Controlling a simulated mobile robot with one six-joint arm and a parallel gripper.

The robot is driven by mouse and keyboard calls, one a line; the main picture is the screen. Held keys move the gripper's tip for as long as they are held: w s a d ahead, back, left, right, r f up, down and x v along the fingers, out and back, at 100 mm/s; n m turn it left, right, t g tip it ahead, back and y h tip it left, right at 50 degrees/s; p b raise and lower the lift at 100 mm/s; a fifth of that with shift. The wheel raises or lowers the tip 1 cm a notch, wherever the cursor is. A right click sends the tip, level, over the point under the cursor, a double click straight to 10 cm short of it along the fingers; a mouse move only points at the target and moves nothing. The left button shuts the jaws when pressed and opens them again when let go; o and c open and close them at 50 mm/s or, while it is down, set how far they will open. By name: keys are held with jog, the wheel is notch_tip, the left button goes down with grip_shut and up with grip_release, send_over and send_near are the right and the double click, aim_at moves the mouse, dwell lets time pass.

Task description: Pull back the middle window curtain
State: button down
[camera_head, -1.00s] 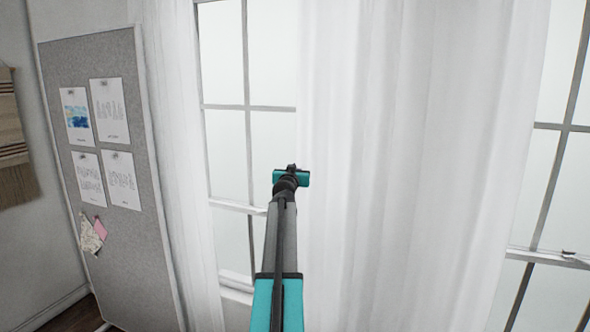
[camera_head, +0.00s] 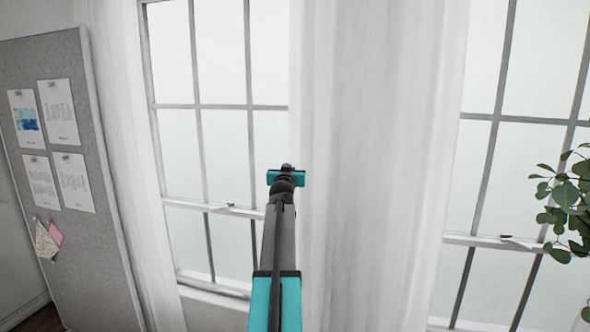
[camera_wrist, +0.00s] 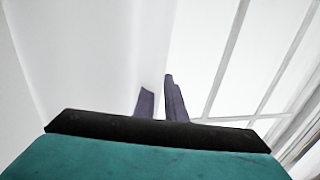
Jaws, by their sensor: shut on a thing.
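The middle curtain (camera_head: 375,150) is a white, translucent, pleated cloth hanging between two windows in the head view. Its left edge runs just beside my gripper (camera_head: 287,172). In the wrist view the curtain (camera_wrist: 90,60) fills the left side, and its edge passes between the two dark fingers of my gripper (camera_wrist: 160,98). My gripper is shut on that edge. The left window (camera_head: 225,135) shows several panes uncovered to the left of the curtain. The fingertips are mostly hidden behind the wrist in the head view.
Another white curtain (camera_head: 128,150) hangs left of the left window. A grey pinboard (camera_head: 60,105) with pinned papers stands at far left. The right window (camera_head: 490,160) is bare in its visible part. A leafy plant (camera_head: 568,198) stands at the right edge.

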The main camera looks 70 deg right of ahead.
jog(key=shift+s, duration=0.15)
jog(key=c, duration=1.8)
grip_release()
jog(key=shift+b+v, duration=2.15)
jog(key=shift+v, duration=4.75)
